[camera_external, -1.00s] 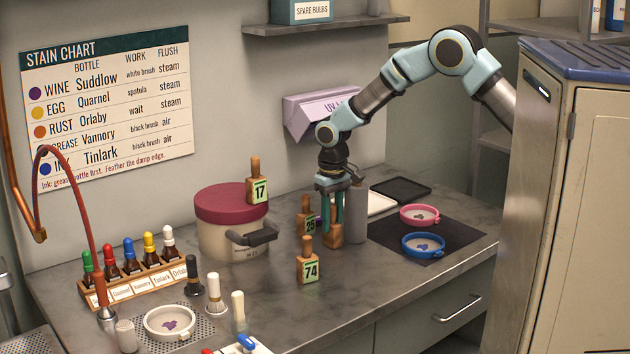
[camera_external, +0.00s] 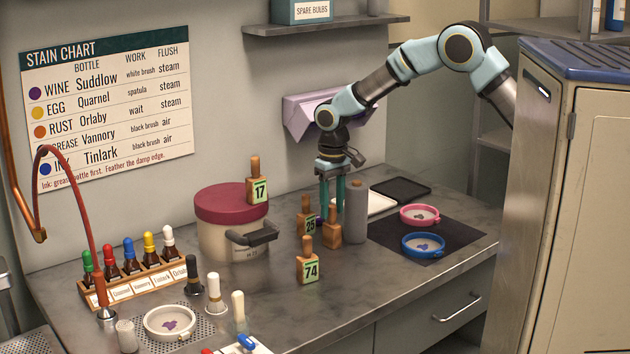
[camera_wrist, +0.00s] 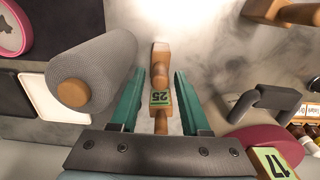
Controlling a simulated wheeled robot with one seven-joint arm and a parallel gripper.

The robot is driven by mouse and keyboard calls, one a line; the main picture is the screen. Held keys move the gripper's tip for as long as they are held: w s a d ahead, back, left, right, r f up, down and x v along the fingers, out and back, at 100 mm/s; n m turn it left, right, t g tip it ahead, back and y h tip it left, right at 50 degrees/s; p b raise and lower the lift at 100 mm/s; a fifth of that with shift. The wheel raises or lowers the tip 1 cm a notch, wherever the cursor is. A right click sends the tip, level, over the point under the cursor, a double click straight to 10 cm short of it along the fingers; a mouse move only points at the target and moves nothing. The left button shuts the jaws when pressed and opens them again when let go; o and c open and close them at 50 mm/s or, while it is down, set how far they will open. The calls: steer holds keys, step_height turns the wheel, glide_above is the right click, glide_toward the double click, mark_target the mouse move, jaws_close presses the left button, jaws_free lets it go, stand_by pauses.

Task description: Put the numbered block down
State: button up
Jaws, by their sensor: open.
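A wooden block (camera_external: 333,230) with a knobbed handle stands upright on the counter, beside a grey cylinder; no number shows on its visible face. My gripper (camera_external: 331,204) is above it, fingers pointing down, open and empty. Block 25 (camera_external: 306,219) stands just left of it, its green label partly hidden. Block 74 (camera_external: 307,264) stands nearer the front. Block 17 (camera_external: 256,184) stands at the pot lid. In the wrist view, wood and a green 25 label (camera_wrist: 160,98) show between the spread fingers; I cannot tell whether all the wood there is one block.
The grey cylinder (camera_external: 355,212) stands close to the right of my gripper. The red-lidded pot (camera_external: 228,238) with a dark handle is to the left. A pink ring (camera_external: 420,214) and a blue ring (camera_external: 424,245) lie on a dark mat at the right.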

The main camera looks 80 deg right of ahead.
step_height(320, 180, up, 8)
steer(key=shift+r+b, duration=0.1)
steer(key=shift+b, duration=0.55)
steer(key=s+a+f+n, duration=0.2)
steer(key=s+a+n, duration=0.2)
steer(key=s+a, duration=0.5)
steer(key=a, duration=0.3)
steer(key=shift+f+t, duration=0.35)
steer(key=shift+t, duration=0.05)
steer(key=shift+o, duration=0.3)
steer(key=s+a+f+n, duration=0.2)
steer(key=s+a, duration=0.2)
steer(key=s, duration=0.3)
steer(key=s+a+f+n, duration=0.1)
steer(key=s+a+f, duration=0.1)
steer(key=s+a, duration=0.2)
steer(key=s, duration=0.3)
steer(key=shift+s+a+f+n+t, duration=0.2)
steer(key=shift+s+a+n+t, duration=0.2)
steer(key=shift+w, duration=0.1)
